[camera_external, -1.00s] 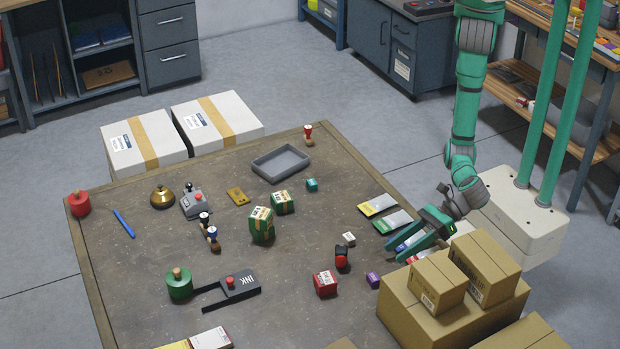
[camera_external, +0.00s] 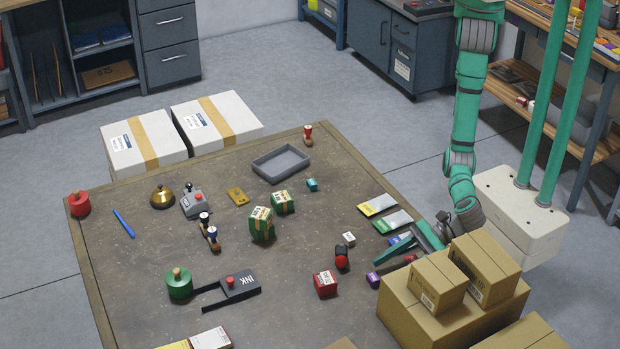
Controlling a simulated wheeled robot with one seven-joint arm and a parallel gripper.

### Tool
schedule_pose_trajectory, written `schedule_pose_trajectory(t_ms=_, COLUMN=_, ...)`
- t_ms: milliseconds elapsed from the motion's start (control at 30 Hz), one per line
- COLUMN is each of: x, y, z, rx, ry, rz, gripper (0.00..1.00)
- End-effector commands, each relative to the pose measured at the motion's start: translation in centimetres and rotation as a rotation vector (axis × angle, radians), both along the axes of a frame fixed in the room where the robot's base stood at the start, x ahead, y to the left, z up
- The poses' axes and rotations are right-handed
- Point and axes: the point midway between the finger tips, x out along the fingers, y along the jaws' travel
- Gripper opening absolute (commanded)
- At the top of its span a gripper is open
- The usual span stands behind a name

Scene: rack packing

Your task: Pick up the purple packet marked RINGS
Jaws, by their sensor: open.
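A row of flat packets lies along the table's right edge: a yellow-and-white one (camera_external: 377,205), a green-and-white one (camera_external: 393,221), a blue one (camera_external: 402,240) partly behind my gripper, and a bit of red (camera_external: 410,258). I cannot make out a purple packet marked RINGS; the row's near end is hidden by my gripper and the cardboard boxes. A small purple block (camera_external: 373,280) sits left of the boxes, its marking too small to read. My gripper (camera_external: 396,244) is open, low over the row, its fingers spread to the left.
Stacked cardboard boxes (camera_external: 407,311) stand close to my gripper on the near side. A black-and-red stamp (camera_external: 342,257), a small white box (camera_external: 348,239) and a red box (camera_external: 325,284) are to its left. A grey tray (camera_external: 281,164) lies farther back.

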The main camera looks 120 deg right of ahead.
Motion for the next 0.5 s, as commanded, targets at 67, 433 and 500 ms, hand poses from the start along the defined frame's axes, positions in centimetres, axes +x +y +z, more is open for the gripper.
schedule_pose_trajectory(t_ms=67, x=1.1, y=-0.2, z=-0.4, rx=0.001, ry=0.000, rz=0.000, gripper=0.48)
schedule_pose_trajectory(t_ms=433, x=2.8, y=-0.3, z=-1.2, rx=0.001, ry=0.000, rz=0.001, gripper=0.48)
schedule_pose_trajectory(t_ms=500, x=2.8, y=-0.3, z=-1.2, rx=0.001, ry=0.000, rz=0.001, gripper=0.48)
